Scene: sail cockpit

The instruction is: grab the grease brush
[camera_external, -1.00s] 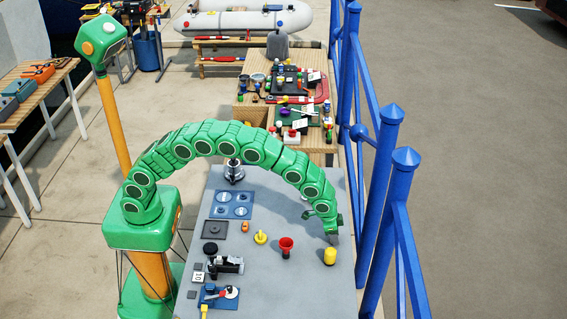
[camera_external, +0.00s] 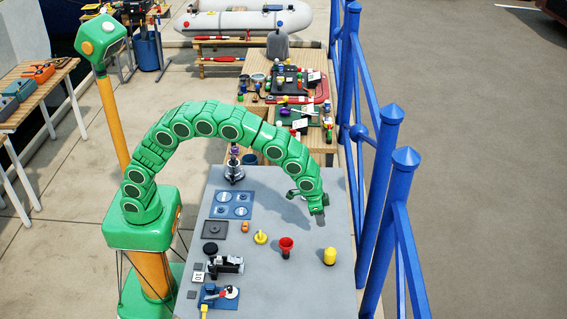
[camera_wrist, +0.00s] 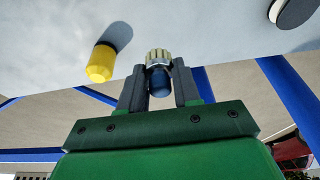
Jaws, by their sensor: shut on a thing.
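The grease brush (camera_wrist: 159,78), with a dark blue handle and a short cream bristle head, is between the two dark fingers of my gripper (camera_wrist: 159,86) in the wrist view. The fingers are shut on its blue part, and the bristles stick out past the fingertips. In the external view my gripper (camera_external: 318,208) is over the right side of the grey table (camera_external: 300,205), with a shadow on the table below. The brush is hard to make out there.
A yellow cylinder (camera_external: 330,256) and a red funnel-like cup (camera_external: 286,247) stand nearer the camera. A yellow plunger-shaped piece (camera_external: 261,237) and a blue plate (camera_external: 233,204) lie left. A blue railing (camera_external: 369,200) runs along the table's right side.

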